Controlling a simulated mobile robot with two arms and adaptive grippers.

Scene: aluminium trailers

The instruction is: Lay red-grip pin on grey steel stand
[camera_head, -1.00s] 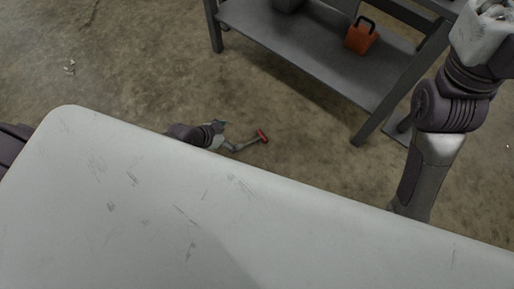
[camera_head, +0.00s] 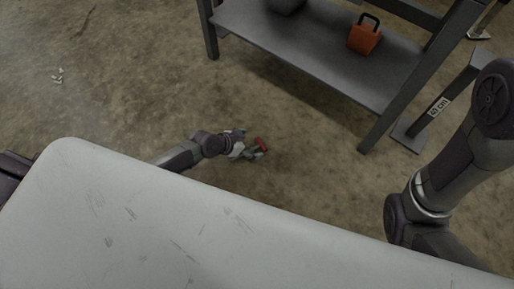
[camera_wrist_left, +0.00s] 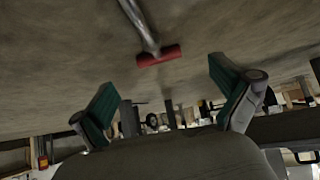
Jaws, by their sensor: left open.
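The red-grip pin (camera_head: 262,145) lies on the concrete floor beyond the pale panel, with its metal shaft partly hidden by my left gripper. My left gripper (camera_head: 253,153) is low over the floor right beside the red grip. In the left wrist view the pin's red grip (camera_wrist_left: 158,57) shows just ahead of and between the open fingers (camera_wrist_left: 163,76), apart from both, with the shaft running up and away. My right gripper is out of view.
The pale scratched panel (camera_head: 110,220) fills the foreground beside my left arm. A grey workbench with a lower shelf (camera_head: 315,52) stands behind, holding an orange block with a black handle (camera_head: 364,35).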

